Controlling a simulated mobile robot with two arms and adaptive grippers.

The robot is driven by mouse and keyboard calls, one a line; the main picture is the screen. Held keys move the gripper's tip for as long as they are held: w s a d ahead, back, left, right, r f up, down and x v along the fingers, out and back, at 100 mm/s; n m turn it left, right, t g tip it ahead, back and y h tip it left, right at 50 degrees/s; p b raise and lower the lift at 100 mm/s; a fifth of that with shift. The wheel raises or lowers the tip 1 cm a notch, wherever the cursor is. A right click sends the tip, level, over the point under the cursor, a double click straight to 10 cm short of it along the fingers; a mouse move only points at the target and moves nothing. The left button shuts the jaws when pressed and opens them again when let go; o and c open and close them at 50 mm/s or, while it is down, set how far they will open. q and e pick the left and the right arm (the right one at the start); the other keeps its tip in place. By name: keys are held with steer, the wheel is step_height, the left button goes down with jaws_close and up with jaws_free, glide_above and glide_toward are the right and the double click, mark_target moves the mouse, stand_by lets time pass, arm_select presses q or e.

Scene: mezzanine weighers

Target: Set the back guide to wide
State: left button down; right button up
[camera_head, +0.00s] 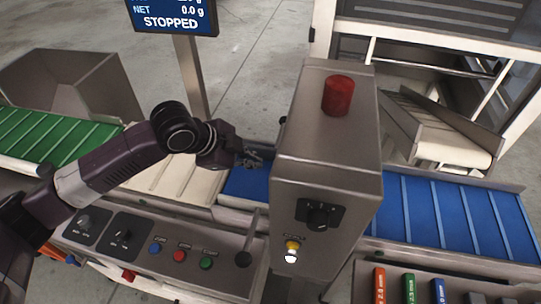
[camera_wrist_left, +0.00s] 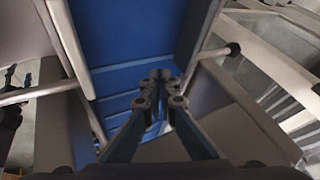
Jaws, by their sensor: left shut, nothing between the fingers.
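My left gripper (camera_head: 252,156) reaches in from the left over the blue belt (camera_head: 245,184), just left of the grey metal housing. Its fingers are shut and empty. In the left wrist view the shut left gripper (camera_wrist_left: 160,78) shows in front of the blue belt (camera_wrist_left: 130,75). A light rod with a dark round end (camera_wrist_left: 232,48) is to its right in that view; I cannot tell whether it belongs to the back guide. The back guide and its setting cannot be made out clearly in the head view. My right gripper is not in view.
The grey housing (camera_head: 325,160) with a red button (camera_head: 338,95) stands right of the gripper. A display (camera_head: 172,15) reading STOPPED is on a post behind. A green belt (camera_head: 60,142) is at the left.

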mark_target(270, 156)
arm_select(q)
steer(key=x, duration=0.7)
steer(key=shift+w+d+f, duration=0.1)
steer(key=shift+d+f, duration=0.05)
steer(key=shift+f, duration=0.05)
steer(key=shift+w+d+r+p, duration=0.1)
steer(key=shift+w+p, duration=0.05)
steer(key=shift+w, duration=0.4)
steer(key=shift+w+r+p, duration=0.15)
steer(key=shift+w, duration=0.4)
steer(key=shift+w+d, duration=0.1)
steer(key=shift+w, duration=0.65)
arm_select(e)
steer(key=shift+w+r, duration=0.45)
